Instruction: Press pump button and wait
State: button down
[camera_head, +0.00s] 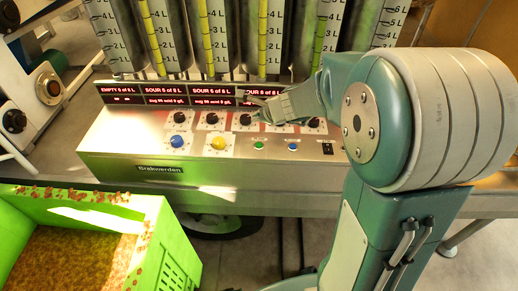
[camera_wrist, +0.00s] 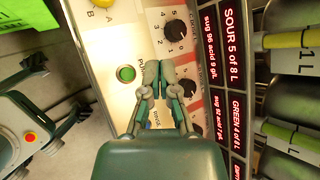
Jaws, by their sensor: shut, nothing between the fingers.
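A small green button (camera_head: 259,146) sits on the sloped front of the steel control panel (camera_head: 125,140). In the wrist view the green button (camera_wrist: 125,73) has a dark rim, and a label starting "PU" beside it is partly covered. My gripper (camera_head: 248,103) is shut and empty, above the row of black knobs. In the wrist view my gripper (camera_wrist: 158,68) has its fingertips together, to the right of the green button and apart from it in the picture. Their height above the panel is hard to tell. A small blue button (camera_head: 293,147) is right of the green one.
Large blue (camera_head: 178,141) and yellow (camera_head: 220,142) buttons sit left of the green one. Black knobs (camera_head: 212,121) and red-lettered displays (camera_head: 168,95) line the panel, below graduated tubes (camera_head: 210,40). A green crate (camera_head: 172,245) stands at the lower left.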

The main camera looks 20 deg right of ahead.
aim_at(261, 145)
jog(key=f, duration=0.2)
jog(key=d+f, duration=0.1)
jog(key=f, duration=0.5)
jog(key=shift+d+f, duration=0.15)
jog(key=shift+f, duration=0.1)
jog(key=shift+a+f, duration=0.2)
jog(key=shift+f, duration=0.05)
jog(key=shift+d, duration=0.1)
dwell(0.5)
dwell(0.8)
jog(key=shift+f, duration=0.3)
